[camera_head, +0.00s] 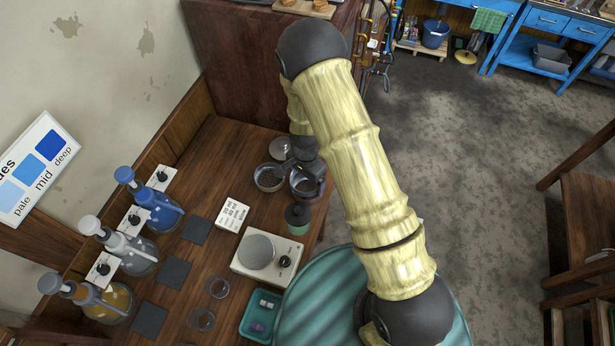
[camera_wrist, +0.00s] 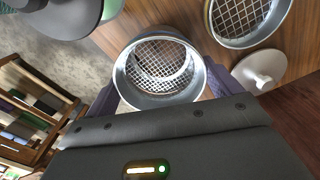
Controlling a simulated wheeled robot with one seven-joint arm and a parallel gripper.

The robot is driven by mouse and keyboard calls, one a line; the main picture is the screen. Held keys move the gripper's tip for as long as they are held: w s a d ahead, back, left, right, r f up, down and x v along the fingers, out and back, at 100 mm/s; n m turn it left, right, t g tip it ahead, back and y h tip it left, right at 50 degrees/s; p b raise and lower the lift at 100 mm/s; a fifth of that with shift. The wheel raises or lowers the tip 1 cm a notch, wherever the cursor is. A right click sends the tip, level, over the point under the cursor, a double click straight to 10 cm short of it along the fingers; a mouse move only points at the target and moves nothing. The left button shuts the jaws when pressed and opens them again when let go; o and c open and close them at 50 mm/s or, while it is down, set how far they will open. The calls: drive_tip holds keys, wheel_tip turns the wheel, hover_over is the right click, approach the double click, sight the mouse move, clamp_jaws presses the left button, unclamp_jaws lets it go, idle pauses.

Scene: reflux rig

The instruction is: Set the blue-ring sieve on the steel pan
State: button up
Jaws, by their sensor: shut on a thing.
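My gripper (camera_wrist: 161,88) is shut on a round steel mesh sieve (camera_wrist: 160,52), with one dark finger on each side of its wall. In the head view my gripper (camera_head: 307,170) is at the far right part of the wooden bench, and the held sieve (camera_head: 305,187) shows beneath it. I cannot pick out the steel pan with certainty, nor tell whether the held sieve touches anything below.
A grey lid with a knob (camera_wrist: 262,72) lies near the sieves. A dark-topped green vessel (camera_head: 298,217) stands close in front, and a white device with a round plate (camera_head: 258,251) is nearer. Several flasks line the left wall. Dark square pads lie mid-bench.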

drive_tip(key=shift+w+d+r, duration=0.25)
drive_tip(key=shift+d+r, duration=0.05)
drive_tip(key=shift+d, duration=0.2)
drive_tip(key=shift+w+d, duration=0.15)
drive_tip(key=shift+w, duration=0.1)
drive_tip(key=shift+w, duration=0.1)
drive_tip(key=shift+s+f, duration=0.3)
drive_tip(key=shift+f, duration=0.1)
drive_tip(key=shift+s+a+f+b, duration=0.2)
drive_tip(key=shift+s+a+b, duration=0.15)
drive_tip(key=shift+a, duration=0.35)
drive_tip(key=shift+d, duration=0.1)
drive_tip(key=shift+d, duration=0.1)
drive_tip(key=shift+w+d+f, duration=0.2)
drive_tip(key=shift+w, duration=0.1)
